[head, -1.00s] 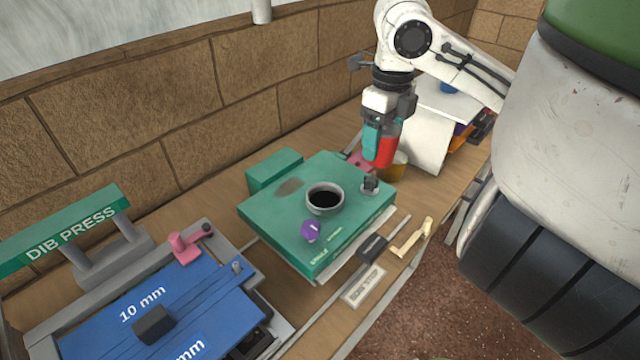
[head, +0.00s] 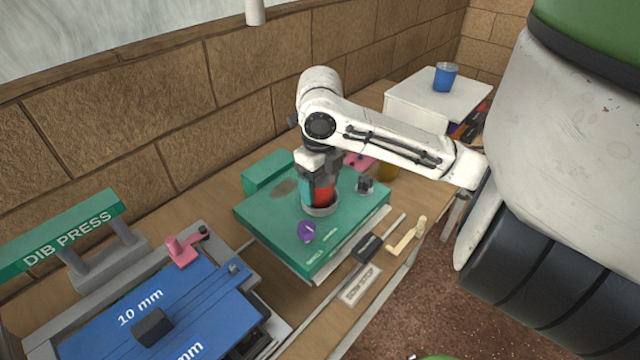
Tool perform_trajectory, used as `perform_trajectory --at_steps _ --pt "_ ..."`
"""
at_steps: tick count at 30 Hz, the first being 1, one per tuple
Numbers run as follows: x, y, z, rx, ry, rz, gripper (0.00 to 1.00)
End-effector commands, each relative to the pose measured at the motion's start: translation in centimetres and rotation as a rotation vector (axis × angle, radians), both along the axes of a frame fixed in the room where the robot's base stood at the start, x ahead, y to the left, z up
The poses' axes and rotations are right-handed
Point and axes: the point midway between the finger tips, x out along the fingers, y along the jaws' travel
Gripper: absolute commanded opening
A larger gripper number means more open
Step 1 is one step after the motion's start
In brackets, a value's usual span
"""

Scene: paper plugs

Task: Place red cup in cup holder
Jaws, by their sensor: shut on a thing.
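The red cup (head: 324,192) is in my gripper (head: 318,188), at the round cup holder (head: 321,211) on top of the green machine (head: 270,215). My gripper points down and is shut on the cup. The cup's lower end is hidden by the holder's grey rim, so it appears to be at least partly inside the ring. The cup looks about upright. The fingers partly cover it, and I cannot tell how deep it sits.
A purple knob (head: 306,231) and a small dark fitting (head: 365,185) are on the green machine near the holder. A blue cup (head: 445,77) stands on a white box (head: 470,98) at the back right. The blue press (head: 165,315) is at the lower left.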

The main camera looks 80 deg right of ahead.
Motion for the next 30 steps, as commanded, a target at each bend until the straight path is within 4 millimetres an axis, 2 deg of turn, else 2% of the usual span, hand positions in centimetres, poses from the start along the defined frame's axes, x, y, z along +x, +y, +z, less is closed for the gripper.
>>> perform_trajectory --at_steps 13,14,15,22,30 --pt "0.0 -0.02 -0.72 -0.001 -0.001 0.001 0.4" --pt "0.0 -0.01 -0.67 -0.001 -0.001 0.001 0.71" --pt "-0.01 -0.01 -0.57 -0.001 -0.001 0.001 0.75" --pt "-0.01 -0.01 -0.57 -0.001 -0.001 0.001 0.96" --pt "0.0 -0.02 -0.38 -0.001 -0.001 0.001 0.96"
